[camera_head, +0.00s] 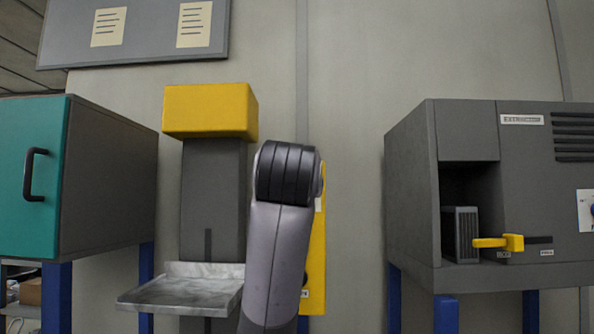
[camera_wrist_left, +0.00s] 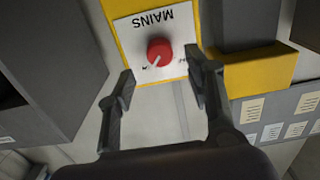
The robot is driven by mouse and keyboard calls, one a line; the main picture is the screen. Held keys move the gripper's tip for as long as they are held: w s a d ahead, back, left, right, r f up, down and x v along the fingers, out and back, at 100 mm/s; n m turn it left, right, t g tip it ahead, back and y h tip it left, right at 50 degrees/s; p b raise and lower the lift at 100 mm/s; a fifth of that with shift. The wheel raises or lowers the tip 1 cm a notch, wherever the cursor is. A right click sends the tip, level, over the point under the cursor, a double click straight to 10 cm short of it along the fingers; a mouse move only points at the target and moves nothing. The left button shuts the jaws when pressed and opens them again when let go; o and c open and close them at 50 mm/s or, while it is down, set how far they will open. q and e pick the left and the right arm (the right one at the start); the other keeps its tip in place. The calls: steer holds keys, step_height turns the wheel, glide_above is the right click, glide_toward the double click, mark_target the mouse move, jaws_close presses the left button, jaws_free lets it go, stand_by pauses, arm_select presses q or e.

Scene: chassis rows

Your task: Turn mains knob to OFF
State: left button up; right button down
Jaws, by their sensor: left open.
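The red mains knob (camera_wrist_left: 159,51) sits on a white plate (camera_wrist_left: 124,30) labelled MAINS, which appears upside down in the left wrist view. The knob's white pointer mark aims down-left, towards a small mark too small to read. My left gripper (camera_wrist_left: 161,75) is open and empty, its two fingers spread to either side below the knob, apart from it. In the head view an arm of mine stands in front of the yellow mains panel (camera_head: 316,255), hiding the knob, most of the plate and the gripper. My right gripper is not in view.
A grey post with a yellow head (camera_head: 211,110) and a metal tray (camera_head: 185,294) stands just left of the panel. A teal-doored cabinet (camera_head: 29,180) is further left. A grey machine (camera_head: 470,125) with a yellow lever (camera_head: 512,242) stands right. Bare wall lies between panel and machine.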

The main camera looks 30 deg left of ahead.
arm_select(q)
steer(key=p+x, duration=0.1)
steer(key=x, duration=0.3)
steer(key=shift+w+a+p, duration=0.25)
steer(key=shift+w+p, duration=0.05)
steer(key=shift+p, duration=0.05)
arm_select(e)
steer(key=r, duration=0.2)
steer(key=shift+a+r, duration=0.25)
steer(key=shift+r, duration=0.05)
arm_select(q)
steer(key=c, duration=0.7)
jaws_close()
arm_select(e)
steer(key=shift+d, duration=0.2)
